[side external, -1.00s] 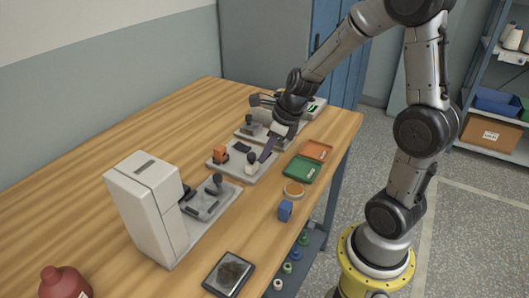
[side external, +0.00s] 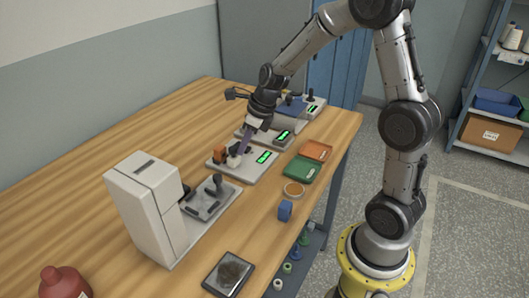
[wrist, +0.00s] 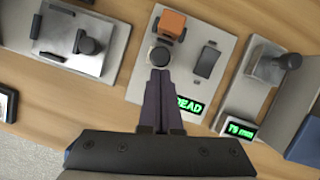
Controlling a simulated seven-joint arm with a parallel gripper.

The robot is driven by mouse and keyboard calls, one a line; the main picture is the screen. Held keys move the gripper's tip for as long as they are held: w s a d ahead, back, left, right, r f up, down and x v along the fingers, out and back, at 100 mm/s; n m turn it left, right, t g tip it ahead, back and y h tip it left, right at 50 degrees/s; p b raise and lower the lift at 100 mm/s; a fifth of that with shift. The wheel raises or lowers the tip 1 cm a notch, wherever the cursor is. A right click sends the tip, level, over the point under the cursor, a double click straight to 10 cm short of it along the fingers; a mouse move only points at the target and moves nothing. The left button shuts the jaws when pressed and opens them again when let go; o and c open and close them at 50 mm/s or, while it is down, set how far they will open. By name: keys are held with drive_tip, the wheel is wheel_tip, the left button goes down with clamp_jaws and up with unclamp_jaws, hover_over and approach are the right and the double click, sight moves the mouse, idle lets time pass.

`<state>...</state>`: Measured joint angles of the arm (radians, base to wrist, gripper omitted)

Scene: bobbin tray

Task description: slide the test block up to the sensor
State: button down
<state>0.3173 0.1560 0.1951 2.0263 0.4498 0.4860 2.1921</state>
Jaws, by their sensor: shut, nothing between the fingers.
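The test block, pale with a dark round knob (wrist: 160,56), stands on a light grey plate (wrist: 226,45). In the side view the block (side external: 234,161) is close beside the orange sensor (side external: 221,153). The sensor (wrist: 172,24) also shows in the wrist view, right by the knob; whether they touch I cannot tell. My gripper (wrist: 160,76) is shut and empty, its purple fingertips right at the block on the side away from the sensor. In the side view my gripper (side external: 239,152) partly hides the block. A lit green display (wrist: 189,105) reads "READ", partly covered by the fingers.
A dark switch-like piece (wrist: 207,62) sits on the same plate. A white machine (side external: 145,205) stands to the left. Another station with a green display (side external: 283,136) is behind. Green (side external: 300,171) and orange (side external: 316,150) trays lie to the right. Bare table lies at the left.

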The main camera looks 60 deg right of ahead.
sight(259, 168)
drive_tip(key=s, duration=0.2)
drive_tip(key=s+d, duration=0.1)
drive_tip(key=s, duration=0.1)
drive_tip(key=shift+d, duration=0.1)
drive_tip(key=a+v, duration=0.1)
drive_tip(key=v, duration=0.8)
drive_tip(key=shift+d+r, duration=0.45)
drive_tip(key=shift+s, duration=0.1)
drive_tip(key=s+a+r+n+t, duration=0.2)
drive_tip(key=s+a+r+n, duration=0.4)
drive_tip(key=a+n, duration=0.35)
drive_tip(key=s+f+n, duration=0.1)
drive_tip(key=s+n, duration=0.4)
drive_tip(key=n, duration=0.6)
drive_tip(key=s+a+f+n+h, duration=0.1)
drive_tip(key=s+n, duration=0.4)
drive_tip(key=n, duration=0.7)
drive_tip(key=shift+s+f+g, duration=0.2)
drive_tip(key=shift+f+g, duration=0.1)
drive_tip(key=shift+f, duration=0.35)
